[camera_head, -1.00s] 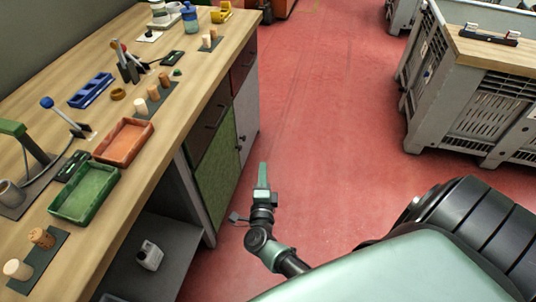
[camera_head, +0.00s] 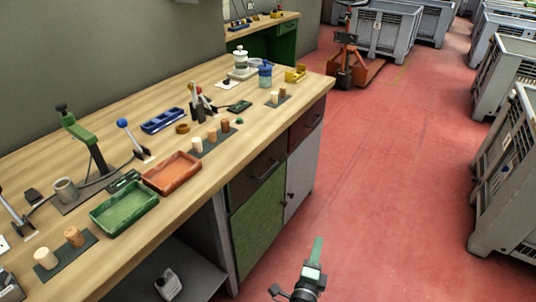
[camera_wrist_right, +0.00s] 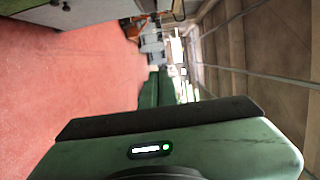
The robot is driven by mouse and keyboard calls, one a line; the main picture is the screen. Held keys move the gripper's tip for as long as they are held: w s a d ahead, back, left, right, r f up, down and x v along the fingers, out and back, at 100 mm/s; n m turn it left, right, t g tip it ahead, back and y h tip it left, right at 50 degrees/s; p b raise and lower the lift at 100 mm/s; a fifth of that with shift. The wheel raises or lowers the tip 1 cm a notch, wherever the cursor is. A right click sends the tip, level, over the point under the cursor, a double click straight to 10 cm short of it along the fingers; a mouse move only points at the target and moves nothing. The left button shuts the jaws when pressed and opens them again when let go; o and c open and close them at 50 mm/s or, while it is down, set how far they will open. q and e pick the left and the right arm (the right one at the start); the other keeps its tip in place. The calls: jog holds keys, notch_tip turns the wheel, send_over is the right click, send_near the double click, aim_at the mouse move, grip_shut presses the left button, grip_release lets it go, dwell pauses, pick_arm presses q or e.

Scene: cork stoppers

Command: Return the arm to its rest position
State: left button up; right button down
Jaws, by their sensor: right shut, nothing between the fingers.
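My right gripper (camera_head: 317,250) is at the bottom of the head view, over the red floor and to the right of the workbench. Its green fingers are shut, with nothing between them, and point away from me. In the right wrist view, part of my green gripper body (camera_wrist_right: 230,148) fills the bottom. My left gripper is not in the head view. Cork stoppers stand on dark mats on the workbench (camera_head: 105,142): a pale one (camera_head: 46,258) and a brown one (camera_head: 74,237) at the near left, and several farther back.
A green tray (camera_head: 124,222) and a red tray (camera_head: 172,184) lie near the bench's front edge. Clamps and a blue box (camera_head: 162,121) stand behind. Grey crates (camera_head: 507,190) line the right side. An orange pallet truck (camera_head: 349,60) stands at the back. The red floor between is clear.

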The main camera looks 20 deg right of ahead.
jog(key=s+a+f+n+g+y, duration=0.1)
jog(key=s+a+f+n+y, duration=0.25)
jog(key=f+n, duration=0.35)
jog(key=s+a+f+n+g+y, duration=0.25)
jog(key=s+f+n+y, duration=0.2)
jog(key=f, duration=0.55)
jog(key=s+a+f+n+y, duration=0.3)
jog(key=s+a+f+n, duration=0.1)
jog(key=f+n, duration=0.35)
jog(key=s+d+f+n+g, duration=0.2)
jog(key=s+f+n+g, duration=0.1)
jog(key=s, duration=0.6)
jog(key=s+d+f+n+g, duration=0.2)
jog(key=s+f, duration=0.4)
jog(key=s, duration=0.4)
jog(key=s+d+f+n+g, duration=0.2)
jog(key=s+f+g, duration=0.3)
jog(key=s, duration=0.4)
jog(key=shift+s+f+n+p, duration=0.25)
jog(key=shift+s+n+p, duration=0.1)
jog(key=shift+n, duration=0.45)
